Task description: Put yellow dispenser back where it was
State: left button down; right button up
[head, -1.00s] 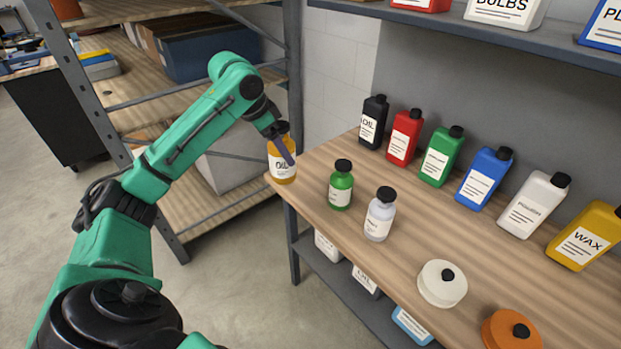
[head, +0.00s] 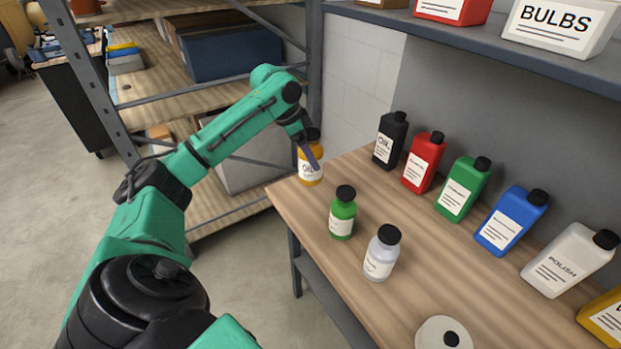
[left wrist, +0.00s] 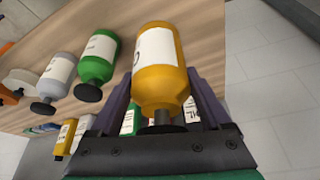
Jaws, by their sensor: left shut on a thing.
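The yellow dispenser (head: 311,168) is an amber-yellow bottle with a black top and a white label reading "OIL". My left gripper (head: 311,152) is shut on it, with a finger across its upper part. It appears at the far left corner of the wooden bench; whether its base touches the top I cannot tell. In the left wrist view the dispenser (left wrist: 160,70) sits between the two dark fingers (left wrist: 160,108). A green bottle (head: 342,218) and a clear-grey bottle (head: 381,257) stand upright nearby on the bench. My right gripper is out of view.
The wooden bench (head: 300,222) has a row of black (head: 390,142), red (head: 424,165), green, blue and white flat bottles along its back. A white round container (head: 436,334) lies at the front. A shelf (head: 330,7) overhangs the back. A shelving rack (head: 95,90) stands at left.

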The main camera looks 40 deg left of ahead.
aim_at(312, 177)
pick_arm(q)
jog(key=x, duration=0.2)
jog(key=a+x, duration=0.1)
jog(key=x, duration=0.1)
jog(key=shift+f+p, duration=0.3)
jog(key=shift+f, duration=0.1)
notch_tip(312, 177, down, 4)
jog(key=shift+d+f+p, duration=0.1)
jog(key=shift+p, duration=0.35)
jog(key=shift+f, duration=0.2)
grip_release()
jog(key=shift+f, duration=0.1)
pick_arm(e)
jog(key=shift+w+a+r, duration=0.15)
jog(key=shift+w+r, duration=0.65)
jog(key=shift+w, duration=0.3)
pick_arm(q)
jog(key=b+v, duration=0.2)
jog(key=v, duration=1)
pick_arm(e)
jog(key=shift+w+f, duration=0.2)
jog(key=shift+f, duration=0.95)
